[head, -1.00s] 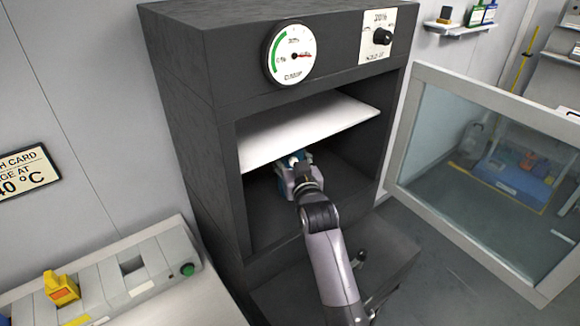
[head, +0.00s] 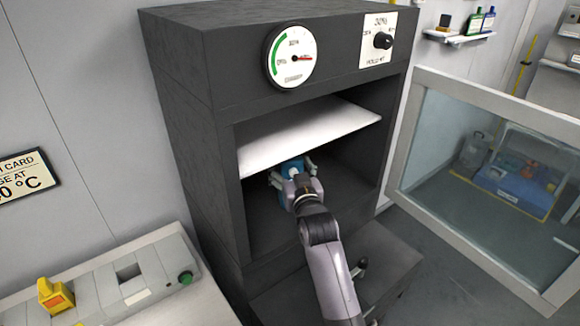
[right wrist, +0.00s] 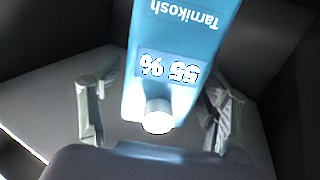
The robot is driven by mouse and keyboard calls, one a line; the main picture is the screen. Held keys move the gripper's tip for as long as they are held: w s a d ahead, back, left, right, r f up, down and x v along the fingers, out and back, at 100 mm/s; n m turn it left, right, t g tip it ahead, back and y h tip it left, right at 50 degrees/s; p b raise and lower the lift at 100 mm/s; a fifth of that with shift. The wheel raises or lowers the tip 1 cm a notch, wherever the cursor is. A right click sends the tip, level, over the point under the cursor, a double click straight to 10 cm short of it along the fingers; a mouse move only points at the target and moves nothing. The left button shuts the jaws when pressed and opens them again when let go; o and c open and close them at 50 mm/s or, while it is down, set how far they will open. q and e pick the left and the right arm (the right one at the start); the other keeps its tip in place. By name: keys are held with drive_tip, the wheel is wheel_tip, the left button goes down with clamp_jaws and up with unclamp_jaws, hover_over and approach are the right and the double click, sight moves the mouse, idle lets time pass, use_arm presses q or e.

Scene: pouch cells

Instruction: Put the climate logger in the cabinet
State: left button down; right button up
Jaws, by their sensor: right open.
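The climate logger (head: 291,166) is a small blue unit with a white knob, inside the dark cabinet (head: 185,95), below its white shelf. In the right wrist view the blue logger (right wrist: 180,45) shows a "55 %" display and the word "Tarnikosh", upside down. My right gripper (head: 294,173) reaches into the cabinet and is open. In the right wrist view its fingers stand on either side of the logger, with gaps to it. The logger's base is hidden in the head view. My left gripper is out of view.
The cabinet's glass door (head: 490,180) stands open to the right. A dial gauge (head: 292,56) and a knob panel (head: 379,40) are on its upper front. At lower left is a grey bench unit with a yellow block (head: 55,296) and green button (head: 186,278).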

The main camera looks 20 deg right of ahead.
drive_tip(key=shift+r, duration=0.15)
drive_tip(key=shift+s, duration=0.3)
drive_tip(key=s+b, duration=0.1)
drive_tip(key=s, duration=1)
drive_tip(key=shift+s+a+b, duration=0.2)
drive_tip(key=shift+a+b, duration=0.05)
drive_tip(key=shift+b, duration=0.15)
